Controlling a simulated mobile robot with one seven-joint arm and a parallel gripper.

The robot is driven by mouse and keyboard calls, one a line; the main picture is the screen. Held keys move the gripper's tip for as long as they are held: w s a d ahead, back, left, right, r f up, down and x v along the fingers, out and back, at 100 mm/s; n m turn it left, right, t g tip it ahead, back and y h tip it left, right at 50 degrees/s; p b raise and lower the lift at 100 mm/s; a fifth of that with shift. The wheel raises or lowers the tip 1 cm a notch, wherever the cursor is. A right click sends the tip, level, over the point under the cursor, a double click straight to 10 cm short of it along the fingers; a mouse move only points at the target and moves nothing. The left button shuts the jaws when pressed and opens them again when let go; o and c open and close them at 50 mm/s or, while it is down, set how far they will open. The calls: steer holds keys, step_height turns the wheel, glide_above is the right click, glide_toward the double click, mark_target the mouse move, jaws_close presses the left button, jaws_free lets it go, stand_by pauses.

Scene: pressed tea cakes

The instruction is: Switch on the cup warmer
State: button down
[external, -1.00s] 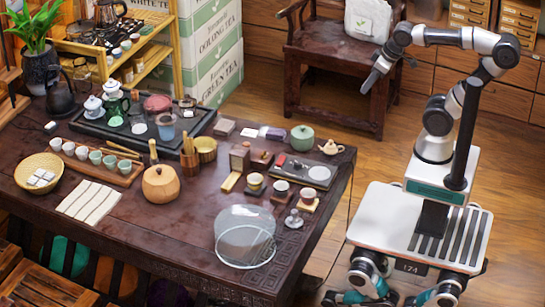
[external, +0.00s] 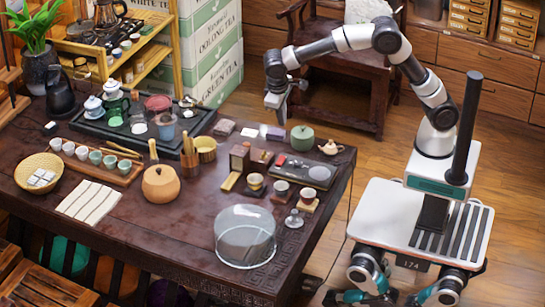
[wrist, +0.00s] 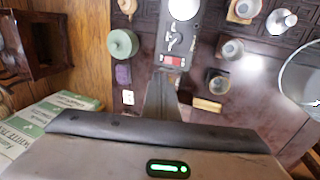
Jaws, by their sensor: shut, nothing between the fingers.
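The cup warmer (external: 307,171) is a flat dark slab with a pale round plate, lying near the right end of the dark table. In the wrist view the cup warmer (wrist: 184,38) lies just beyond my fingertips, with its white plate at the top. A small red switch (wrist: 173,61) sits at its near end; its on or off position cannot be told. My gripper (external: 280,119) is shut and empty, pointing down above the table's back edge, apart from the warmer. In the wrist view my gripper (wrist: 163,75) points toward the red switch.
A green lidded jar (external: 302,138) and a small clay teapot (external: 331,147) stand behind the warmer. Small cups (external: 281,188) stand in front of it. A glass dome (external: 245,236) is nearer the front edge. A wooden chair (external: 335,75) stands behind the table.

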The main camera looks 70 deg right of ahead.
mark_target(283, 157)
steer(key=shift+w+a+f+h, duration=0.15)
steer(key=shift+w+a+f, duration=0.1)
steer(key=shift+a+f, duration=0.3)
steer(key=shift+w+a+f+h, duration=0.15)
steer(key=shift+w+a+f, duration=0.1)
steer(key=shift+a+f, duration=0.3)
steer(key=shift+d+f, duration=0.15)
steer(key=b+x, duration=0.2)
steer(key=x, duration=1.2)
steer(key=shift+s, duration=0.15)
steer(key=shift+d+f+y+b, duration=0.2)
steer(key=shift+f+y+b, duration=0.1)
steer(key=shift+y, duration=0.1)
steer(key=shift+a, duration=0.1)
